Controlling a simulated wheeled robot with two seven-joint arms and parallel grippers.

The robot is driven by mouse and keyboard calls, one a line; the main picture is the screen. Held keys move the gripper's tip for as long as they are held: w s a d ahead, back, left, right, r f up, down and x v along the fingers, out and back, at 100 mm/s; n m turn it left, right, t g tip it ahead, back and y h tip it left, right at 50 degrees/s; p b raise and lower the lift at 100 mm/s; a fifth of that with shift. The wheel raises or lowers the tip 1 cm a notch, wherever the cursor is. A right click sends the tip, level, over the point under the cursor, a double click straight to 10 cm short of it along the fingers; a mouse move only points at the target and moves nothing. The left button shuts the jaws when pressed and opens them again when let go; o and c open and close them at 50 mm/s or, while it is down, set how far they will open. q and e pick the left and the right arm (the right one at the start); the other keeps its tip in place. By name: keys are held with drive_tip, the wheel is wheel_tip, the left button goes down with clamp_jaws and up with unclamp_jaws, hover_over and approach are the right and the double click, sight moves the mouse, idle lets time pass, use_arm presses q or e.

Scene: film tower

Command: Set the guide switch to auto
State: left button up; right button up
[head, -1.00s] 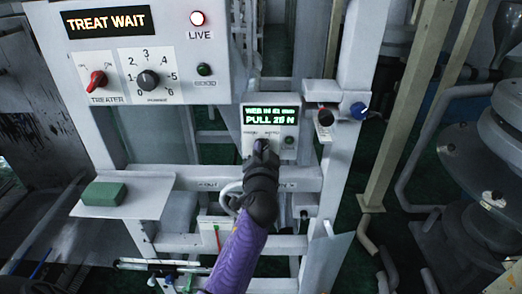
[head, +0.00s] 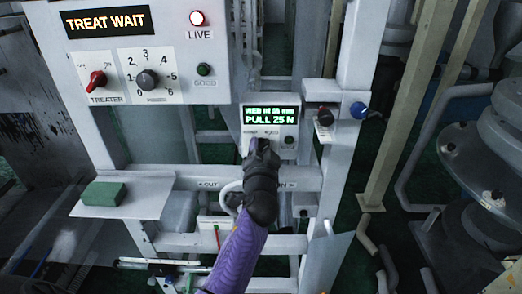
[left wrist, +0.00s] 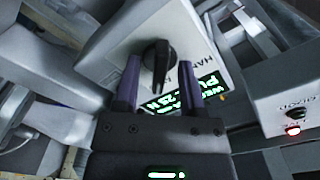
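The guide switch (left wrist: 157,66) is a black pointer knob on the white face of a small box (left wrist: 112,40). In the left wrist view its bar stands nearly upright in the picture. A label starting "MAN" is to its right. My left gripper (left wrist: 159,70) is open, one finger on each side of the knob, with gaps visible. I cannot tell how deep the fingertips reach. In the head view my left gripper (head: 259,145) covers the knob, below the box's lit green display (head: 270,115) reading "PULL 25 N". My right gripper is not in view.
A larger panel (head: 185,60) at upper left carries a red treater switch (head: 97,79), a black numbered dial (head: 147,79) and a lit red lamp (head: 197,18). A green block (head: 104,194) lies on a shelf.

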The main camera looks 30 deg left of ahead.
use_arm(q)
drive_tip(key=b+v, duration=0.1)
drive_tip(key=v, duration=0.9)
drive_tip(key=shift+b, duration=0.4)
drive_tip(key=shift+f, duration=0.15)
